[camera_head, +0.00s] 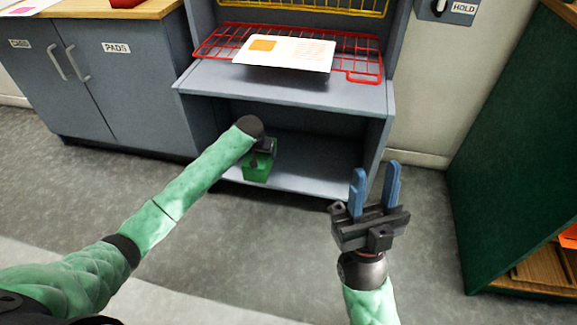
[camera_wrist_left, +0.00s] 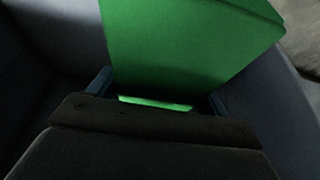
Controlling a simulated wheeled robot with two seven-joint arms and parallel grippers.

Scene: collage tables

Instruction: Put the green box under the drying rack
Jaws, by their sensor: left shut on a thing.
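The green box (camera_head: 256,166) is at the front of the lower open compartment of the grey cabinet, partly hidden by my left wrist. My left gripper (camera_head: 264,148) reaches in from the left and is shut on the box. In the left wrist view the green box (camera_wrist_left: 190,45) fills the top middle between the blue fingers. I cannot tell whether the box touches the compartment floor (camera_head: 310,160). The red wire drying rack (camera_head: 365,75) lies on the shelf above, with a white printed card on it. My right gripper (camera_head: 375,190) is open and empty, to the right in front of the cabinet.
The grey shelf (camera_head: 210,80) forms the compartment's roof, and its right side wall (camera_head: 380,140) bounds it. A yellow wire rack (camera_head: 320,5) is higher up. Grey cupboards (camera_head: 100,90) stand left, a dark green unit (camera_head: 500,150) right. The compartment's right part is clear.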

